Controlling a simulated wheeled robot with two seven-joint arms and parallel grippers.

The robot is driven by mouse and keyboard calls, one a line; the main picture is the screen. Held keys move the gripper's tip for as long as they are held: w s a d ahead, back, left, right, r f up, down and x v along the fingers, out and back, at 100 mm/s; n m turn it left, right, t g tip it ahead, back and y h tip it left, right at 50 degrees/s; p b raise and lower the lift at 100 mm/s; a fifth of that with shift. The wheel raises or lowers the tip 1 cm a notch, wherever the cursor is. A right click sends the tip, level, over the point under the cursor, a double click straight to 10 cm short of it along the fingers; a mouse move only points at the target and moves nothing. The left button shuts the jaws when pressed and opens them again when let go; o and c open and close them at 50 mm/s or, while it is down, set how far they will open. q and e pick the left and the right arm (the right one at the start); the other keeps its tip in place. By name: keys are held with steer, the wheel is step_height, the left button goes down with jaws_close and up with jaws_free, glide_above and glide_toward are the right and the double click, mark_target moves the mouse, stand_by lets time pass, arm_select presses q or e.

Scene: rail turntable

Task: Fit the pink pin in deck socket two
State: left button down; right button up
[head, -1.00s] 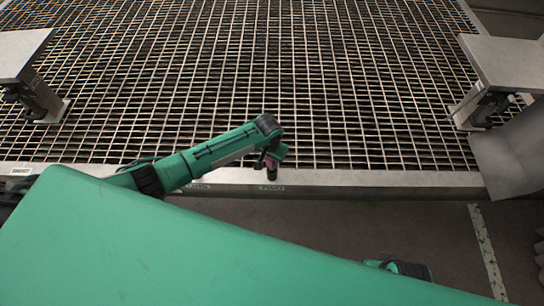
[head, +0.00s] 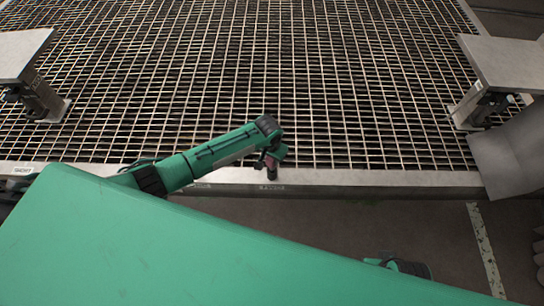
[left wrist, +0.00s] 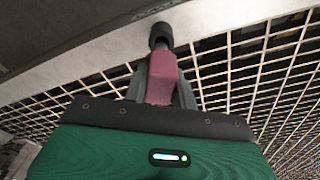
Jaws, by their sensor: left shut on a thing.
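The pink pin (left wrist: 162,80) is held between the fingers of my left gripper (left wrist: 160,88), seen in the left wrist view. Its far end meets a dark round socket (left wrist: 160,34) on the pale deck edge; I cannot tell how deep it sits. In the head view my left gripper (head: 270,162) is over the deck's front edge, and the small dark socket (head: 271,174) shows just below it, above a faint label (head: 270,187) that seems to read TWO. The pin is mostly hidden by the gripper there. My right gripper does not show clearly.
The grated deck (head: 330,110) stretches behind the metal front edge (head: 380,177). Metal stands rise at the left (head: 22,55) and right (head: 505,65). A grey curved body (head: 510,155) stands at the right edge. Another label (head: 22,170) is at the far left.

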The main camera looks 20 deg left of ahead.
mark_target(272, 165)
arm_select(q)
steer(key=shift+f+b, duration=1.4)
steer(key=shift+f, duration=1.3)
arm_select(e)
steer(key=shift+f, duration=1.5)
arm_select(q)
steer(key=c, duration=1.1)
jaws_free()
steer(key=shift+o, duration=0.2)
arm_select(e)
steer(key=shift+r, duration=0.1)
arm_select(q)
steer(key=r+p, duration=0.1)
steer(key=r, duration=0.3)
steer(key=s+r+p, duration=0.1)
steer(key=r, duration=0.4)
steer(key=r+p, duration=0.1)
steer(key=r, duration=0.3)
steer(key=shift+s+a+r, duration=0.2)
steer(key=shift+s+r, duration=0.15)
steer(key=shift+r, duration=0.05)
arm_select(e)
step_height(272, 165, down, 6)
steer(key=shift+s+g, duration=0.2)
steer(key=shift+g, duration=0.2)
